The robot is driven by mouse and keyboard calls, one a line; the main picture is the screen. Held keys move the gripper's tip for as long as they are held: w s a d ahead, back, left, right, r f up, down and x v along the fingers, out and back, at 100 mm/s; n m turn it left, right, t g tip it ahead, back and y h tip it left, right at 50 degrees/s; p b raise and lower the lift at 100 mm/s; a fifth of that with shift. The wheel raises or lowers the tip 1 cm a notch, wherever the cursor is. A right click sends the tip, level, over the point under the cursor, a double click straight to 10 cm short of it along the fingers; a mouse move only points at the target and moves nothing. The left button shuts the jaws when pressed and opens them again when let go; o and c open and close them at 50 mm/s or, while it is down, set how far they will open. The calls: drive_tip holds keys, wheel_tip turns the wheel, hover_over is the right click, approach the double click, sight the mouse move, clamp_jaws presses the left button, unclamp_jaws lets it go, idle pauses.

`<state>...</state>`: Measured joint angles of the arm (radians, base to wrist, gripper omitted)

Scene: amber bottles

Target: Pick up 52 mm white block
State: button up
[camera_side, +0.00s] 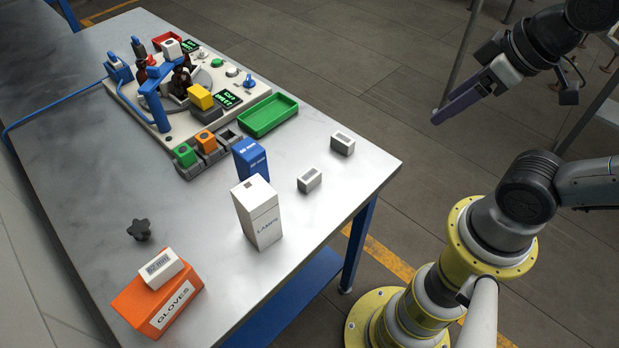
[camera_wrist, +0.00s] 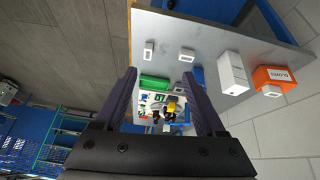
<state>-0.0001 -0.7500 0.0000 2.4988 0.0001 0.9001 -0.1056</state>
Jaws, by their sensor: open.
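Three small white blocks with grey labels show in the side view. One white block (camera_side: 343,144) lies near the table's right corner, a second (camera_side: 310,179) lies nearer the front, and a third (camera_side: 160,268) rests on the orange gloves box (camera_side: 150,300). The labels are too small to tell which is 52 mm. In the wrist view they also show as the corner block (camera_wrist: 149,48), the second block (camera_wrist: 187,55) and the box-top block (camera_wrist: 272,91). My gripper (camera_side: 437,117) is open and empty, high and right of the table, apart from all blocks.
A tall white lamps box (camera_side: 258,213) and a blue block (camera_side: 250,160) stand near the second block. A green tray (camera_side: 268,115) and a fixture board (camera_side: 130,95) with bottles lie behind. A black knob (camera_side: 139,230) lies front left. The table's middle left is clear.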

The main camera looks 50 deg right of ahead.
drive_tip(key=w+r+n, duration=0.3)
drive_tip(key=w+n, duration=0.1)
drive_tip(key=n, duration=0.1)
drive_tip(key=n+g, duration=0.6)
drive_tip(key=n, duration=0.6)
hover_over(310, 175)
wheel_tip(310, 175, down, 16)
wheel_tip(310, 175, down, 13)
drive_tip(key=shift+w+r, duration=0.1)
clamp_jaws()
